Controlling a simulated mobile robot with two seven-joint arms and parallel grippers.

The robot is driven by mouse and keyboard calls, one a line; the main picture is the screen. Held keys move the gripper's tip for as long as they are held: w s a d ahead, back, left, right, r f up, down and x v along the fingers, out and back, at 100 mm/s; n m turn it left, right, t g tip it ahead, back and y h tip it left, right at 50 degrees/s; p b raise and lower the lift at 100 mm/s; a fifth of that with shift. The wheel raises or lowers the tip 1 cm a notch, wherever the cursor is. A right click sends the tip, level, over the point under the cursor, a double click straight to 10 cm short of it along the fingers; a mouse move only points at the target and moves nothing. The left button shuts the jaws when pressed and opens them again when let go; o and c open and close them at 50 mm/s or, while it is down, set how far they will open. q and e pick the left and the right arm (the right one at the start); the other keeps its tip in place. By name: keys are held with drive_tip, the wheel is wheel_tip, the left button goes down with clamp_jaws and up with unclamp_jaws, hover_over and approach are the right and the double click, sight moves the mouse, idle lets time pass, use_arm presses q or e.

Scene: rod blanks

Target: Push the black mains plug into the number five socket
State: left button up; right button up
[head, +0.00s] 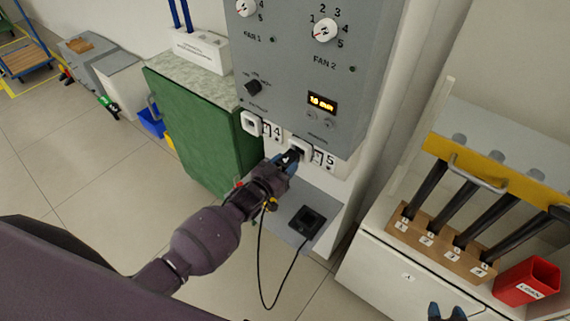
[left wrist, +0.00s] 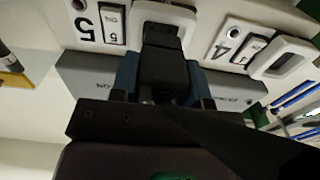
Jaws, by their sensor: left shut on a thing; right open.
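My left gripper (head: 287,163) is shut on the black mains plug (left wrist: 163,68), with a blue finger on each side of it. The plug's front end is at the white-framed number five socket (head: 301,144), which also shows in the left wrist view (left wrist: 178,13). The plug overlaps the socket opening; I cannot tell how deep it sits. The label 5 (left wrist: 84,28) is beside that socket. A black cable hangs from the plug and loops to a black box (head: 307,222) on a grey surface. My right gripper (head: 447,312) is open and empty at the bottom edge.
The number four socket (head: 251,122) is empty, left of socket five. The grey control panel (head: 300,85) overhangs both sockets. A green cabinet (head: 200,130) stands to the left. A wooden rod rack (head: 440,246) and red bin (head: 527,281) are at right.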

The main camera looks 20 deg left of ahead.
sight(292, 158)
use_arm(q)
drive_tip(key=shift+b+x, duration=0.65)
drive_tip(key=shift+x, duration=0.95)
idle(0.5)
drive_tip(key=o, duration=1.1)
drive_tip(key=shift+w, duration=0.1)
drive_tip(key=shift+s, duration=0.2)
drive_tip(key=v, duration=1)
drive_tip(key=shift+s+a, duration=0.1)
drive_tip(key=shift+s, duration=0.15)
